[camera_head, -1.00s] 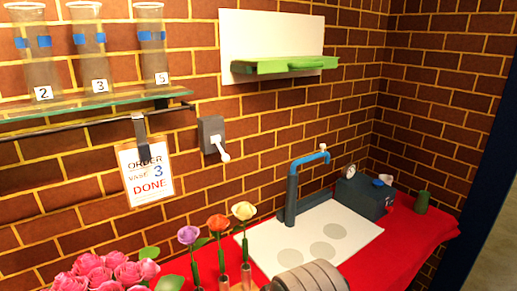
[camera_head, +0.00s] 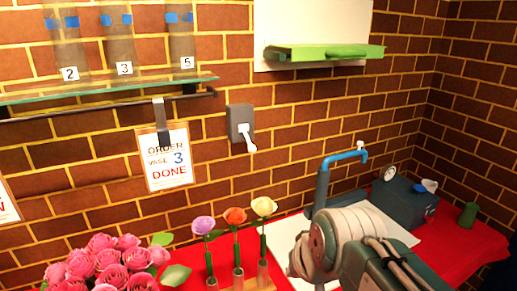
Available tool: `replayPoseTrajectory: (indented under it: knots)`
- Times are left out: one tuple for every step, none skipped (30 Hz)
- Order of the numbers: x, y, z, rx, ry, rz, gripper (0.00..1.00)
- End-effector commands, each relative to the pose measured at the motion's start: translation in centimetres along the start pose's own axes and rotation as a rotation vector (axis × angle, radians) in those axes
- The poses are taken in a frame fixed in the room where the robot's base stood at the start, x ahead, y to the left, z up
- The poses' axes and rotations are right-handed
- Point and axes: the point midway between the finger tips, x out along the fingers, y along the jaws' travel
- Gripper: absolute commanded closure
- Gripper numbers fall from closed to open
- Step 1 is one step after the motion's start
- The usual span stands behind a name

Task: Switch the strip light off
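A grey switch box (camera_head: 240,119) is fixed to the brick wall, right of the end of the shelf rail. Its white lever (camera_head: 249,143) points down and slightly right. No strip light can be made out for certain, so I cannot tell whether it is lit. My arm rises at the bottom right, in front of the white board on the table, below and right of the switch. My gripper cannot be made out, and nothing touches the lever.
Above left, a glass shelf (camera_head: 110,90) holds numbered vases. Below are pink roses (camera_head: 105,262) and three single flowers (camera_head: 235,216). A blue tap (camera_head: 345,156) and grey-blue box (camera_head: 402,200) stand right. A green ledge (camera_head: 325,52) juts above.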

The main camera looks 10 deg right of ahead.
Motion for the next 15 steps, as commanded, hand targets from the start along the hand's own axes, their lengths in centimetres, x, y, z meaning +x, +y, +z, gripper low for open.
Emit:
replayPoseTrajectory:
  knots:
    - [0.2, -0.5, -2.5, 0.066, 0.004, -0.024, 1.00]
    - [0.3, -0.8, -3.9, 0.110, 0.008, -0.040, 1.00]
    - [0.5, -1.1, -5.8, 0.167, 0.014, -0.063, 1.00]
    - [0.7, -1.4, -7.2, 0.208, 0.019, -0.079, 1.00]
    - [0.9, -1.6, -8.7, 0.252, 0.024, -0.097, 1.00]
    - [1.2, -1.8, -10.6, 0.309, 0.030, -0.119, 1.00]
    - [1.5, -1.9, -12.0, 0.351, 0.035, -0.137, 1.00]
    - [1.8, -1.9, -13.4, 0.394, 0.040, -0.154, 1.00]
    - [2.2, -2.0, -15.3, 0.450, 0.045, -0.177, 1.00]
    - [2.6, -1.9, -16.7, 0.494, 0.049, -0.195, 1.00]
    - [3.1, -1.9, -18.1, 0.537, 0.054, -0.213, 1.00]
    - [3.6, -1.8, -20.0, 0.592, 0.061, -0.237, 1.00]
    - [4.1, -1.6, -21.4, 0.636, 0.065, -0.255, 1.00]
    - [4.6, -1.4, -22.7, 0.678, 0.068, -0.273, 1.00]
    - [5.4, -1.1, -24.5, 0.734, 0.073, -0.297, 1.00]
